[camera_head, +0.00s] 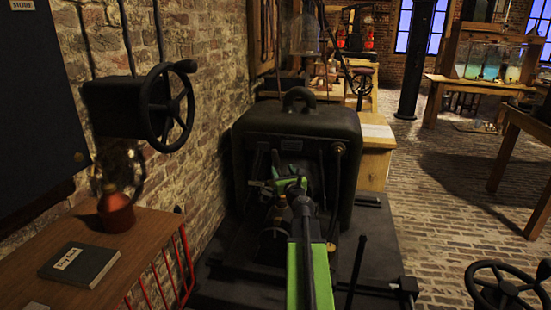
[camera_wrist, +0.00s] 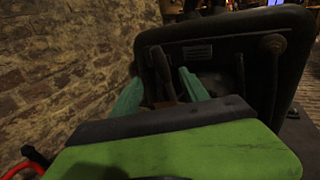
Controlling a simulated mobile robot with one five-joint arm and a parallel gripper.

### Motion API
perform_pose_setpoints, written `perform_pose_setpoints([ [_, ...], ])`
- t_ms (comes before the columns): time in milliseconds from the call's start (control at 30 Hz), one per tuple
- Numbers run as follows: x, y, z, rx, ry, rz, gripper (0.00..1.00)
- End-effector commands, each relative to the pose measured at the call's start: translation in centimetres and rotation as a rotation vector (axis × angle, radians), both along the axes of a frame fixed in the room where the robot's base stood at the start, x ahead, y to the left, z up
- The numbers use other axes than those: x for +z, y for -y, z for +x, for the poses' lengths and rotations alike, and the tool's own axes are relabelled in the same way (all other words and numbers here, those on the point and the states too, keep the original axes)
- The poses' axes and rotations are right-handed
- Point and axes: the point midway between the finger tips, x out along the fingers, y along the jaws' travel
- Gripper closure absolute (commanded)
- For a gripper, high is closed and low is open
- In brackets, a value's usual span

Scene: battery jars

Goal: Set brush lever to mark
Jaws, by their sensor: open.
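A large dark machine (camera_head: 300,122) with a rounded housing and a top handle stands ahead against the brick wall. My gripper (camera_head: 288,184) is at the open front of this housing. In the wrist view its two green fingers (camera_wrist: 161,80) are spread apart. Dark and brownish lever-like parts (camera_wrist: 163,72) show between and behind the fingers; I cannot tell whether they touch. Which part is the brush lever, and any mark, I cannot make out in the dark. A small plate (camera_wrist: 197,51) is on the housing front.
A black handwheel (camera_head: 168,106) juts from the wall at left. A wooden table (camera_head: 150,255) below it holds a red bottle (camera_head: 116,210) and a dark book (camera_head: 80,264). A dark upright rod (camera_head: 356,270) stands right of my arm.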

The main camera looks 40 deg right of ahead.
Motion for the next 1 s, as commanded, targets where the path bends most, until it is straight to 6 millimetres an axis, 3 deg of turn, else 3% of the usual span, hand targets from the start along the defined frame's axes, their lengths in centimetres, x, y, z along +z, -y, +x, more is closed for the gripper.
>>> perform_pose_setpoints([
  [33, 0.0, 1.0, 1.6, 0.002, 0.000, 0.000, 0.47],
  [200, 0.0, 3.3, 5.2, 0.000, 0.000, 0.000, 0.47],
  [433, 0.0, 5.6, 9.1, 0.001, 0.000, 0.000, 0.47],
  [600, 0.0, 6.3, 10.2, -0.001, 0.000, 0.000, 0.47],
  [867, 0.0, 6.4, 10.3, -0.001, 0.000, 0.000, 0.47],
  [1000, 0.0, 6.4, 10.3, -0.001, 0.000, 0.000, 0.62],
])
